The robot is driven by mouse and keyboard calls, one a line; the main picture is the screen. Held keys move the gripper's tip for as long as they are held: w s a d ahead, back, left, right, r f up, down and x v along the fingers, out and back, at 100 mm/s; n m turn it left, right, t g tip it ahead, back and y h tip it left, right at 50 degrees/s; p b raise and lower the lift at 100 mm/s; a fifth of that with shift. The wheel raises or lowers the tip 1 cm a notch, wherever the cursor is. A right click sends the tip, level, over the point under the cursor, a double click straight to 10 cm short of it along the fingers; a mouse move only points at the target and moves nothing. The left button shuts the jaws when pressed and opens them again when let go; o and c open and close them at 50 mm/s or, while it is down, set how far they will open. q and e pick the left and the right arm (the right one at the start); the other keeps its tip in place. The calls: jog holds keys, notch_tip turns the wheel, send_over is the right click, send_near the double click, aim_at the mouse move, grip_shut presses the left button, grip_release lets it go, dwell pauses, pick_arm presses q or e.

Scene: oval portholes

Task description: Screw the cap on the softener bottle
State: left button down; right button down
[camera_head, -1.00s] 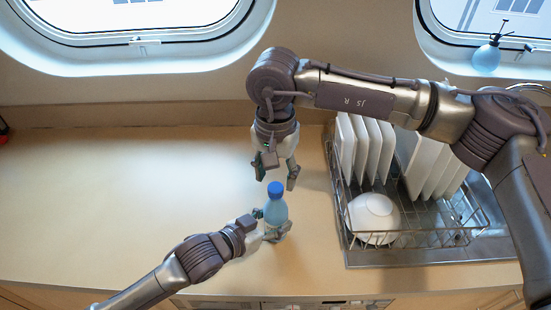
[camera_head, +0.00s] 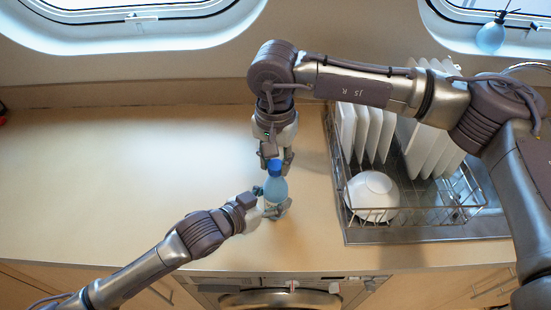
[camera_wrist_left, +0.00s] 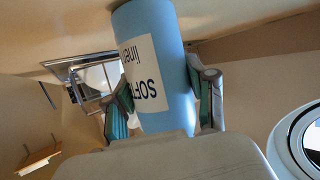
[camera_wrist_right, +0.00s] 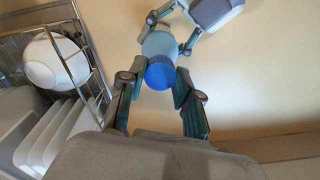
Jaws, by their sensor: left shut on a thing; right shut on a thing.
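The light blue softener bottle (camera_head: 275,188) stands upright on the counter with the blue cap (camera_head: 274,166) at its top. My left gripper (camera_head: 272,200) is shut around the bottle's body from the left. In the left wrist view the bottle (camera_wrist_left: 150,50) sits between the two fingers, its white label upside down. My right gripper (camera_head: 276,160) points down from above and is shut on the cap. In the right wrist view the cap (camera_wrist_right: 160,73) lies between the fingertips. The seam between cap and bottle cannot be made out clearly.
A wire dish rack (camera_head: 425,214) with white plates (camera_head: 363,135) and a white bowl (camera_head: 371,196) stands close on the right. A blue spray bottle (camera_head: 490,38) is at the right window. The counter (camera_head: 110,175) to the left is clear.

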jog(key=m, duration=2.6)
jog(key=shift+f, duration=0.1)
jog(key=c, duration=0.7)
grip_release()
jog(key=shift+c, duration=0.2)
notch_tip(320, 180, up, 12)
